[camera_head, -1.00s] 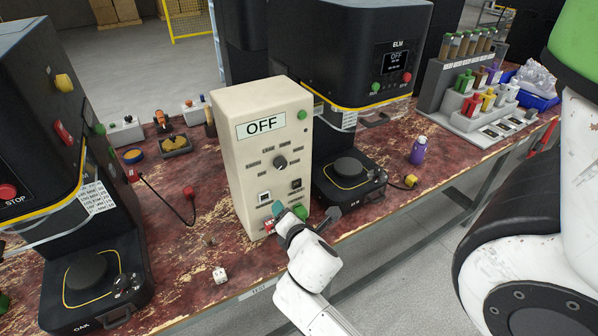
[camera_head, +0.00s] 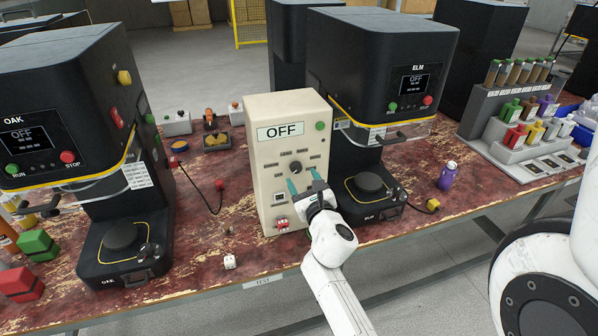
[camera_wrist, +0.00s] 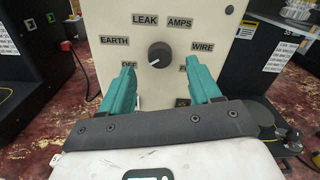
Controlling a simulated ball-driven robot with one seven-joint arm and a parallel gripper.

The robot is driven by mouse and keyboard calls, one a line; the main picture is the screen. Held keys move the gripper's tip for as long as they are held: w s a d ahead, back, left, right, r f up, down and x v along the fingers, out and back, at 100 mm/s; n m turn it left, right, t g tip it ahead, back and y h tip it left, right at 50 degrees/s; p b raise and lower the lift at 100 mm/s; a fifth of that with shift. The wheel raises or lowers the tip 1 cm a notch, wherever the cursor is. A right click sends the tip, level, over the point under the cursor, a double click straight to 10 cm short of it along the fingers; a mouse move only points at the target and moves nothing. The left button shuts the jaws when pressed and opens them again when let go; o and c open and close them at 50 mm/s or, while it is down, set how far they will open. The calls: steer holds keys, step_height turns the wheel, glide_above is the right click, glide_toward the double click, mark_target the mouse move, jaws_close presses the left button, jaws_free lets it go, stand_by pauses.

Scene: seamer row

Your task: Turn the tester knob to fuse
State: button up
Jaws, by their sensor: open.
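The cream tester box (camera_head: 262,175) stands on the worn red bench, its display sign (camera_head: 284,131) reading OFF. Its dark round knob (camera_head: 295,167) is on the front face, ringed by labels. In the wrist view the knob (camera_wrist: 160,55) shows a pale pointer mark toward its lower left, and labels EARTH, LEAK, AMPS and WIRE are readable; the FUSE label is not readable, partly hidden by a finger. My gripper (camera_head: 304,181) is open and empty, just below and in front of the knob. Its teal fingers (camera_wrist: 160,80) stand apart on either side, below knob height.
Black machine OAK (camera_head: 60,80) stands left and ELM (camera_head: 385,70) right, close beside the tester. A purple bottle (camera_head: 447,176) and a rack of coloured bottles (camera_head: 515,120) are on the right.

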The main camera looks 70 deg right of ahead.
mark_target(297, 169)
steer(key=shift+x, duration=2.25)
steer(key=c, duration=1)
